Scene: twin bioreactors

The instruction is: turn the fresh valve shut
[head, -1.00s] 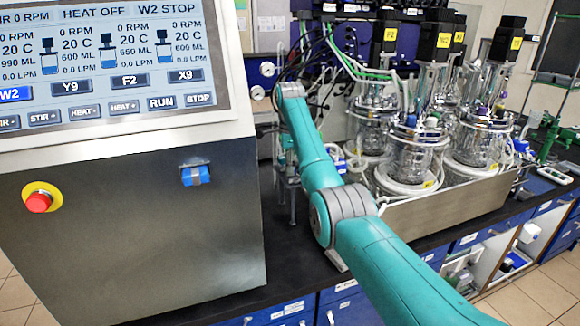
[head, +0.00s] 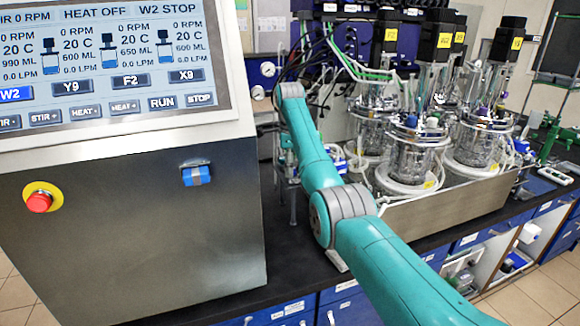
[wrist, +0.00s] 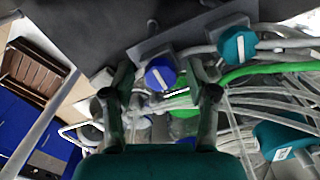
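In the wrist view a round blue valve knob (wrist: 160,74) with a white bar across its face sits on a grey bracket. The bar is slightly tilted. A second, teal knob (wrist: 238,46) with a white bar sits to its right on a similar bracket. I cannot read a label that tells which is the fresh valve. My gripper (wrist: 160,80) is open, with one finger on each side of the blue knob. I cannot tell whether either finger touches it. In the head view my gripper is hidden behind my arm and the cabinet.
A green tube (wrist: 265,70) and several clear tubes run close to the right finger. In the head view a control cabinet (head: 130,230) stands left of my arm, with a red stop button (head: 39,202). Glass bioreactors stand in a metal tray (head: 450,209) to the right.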

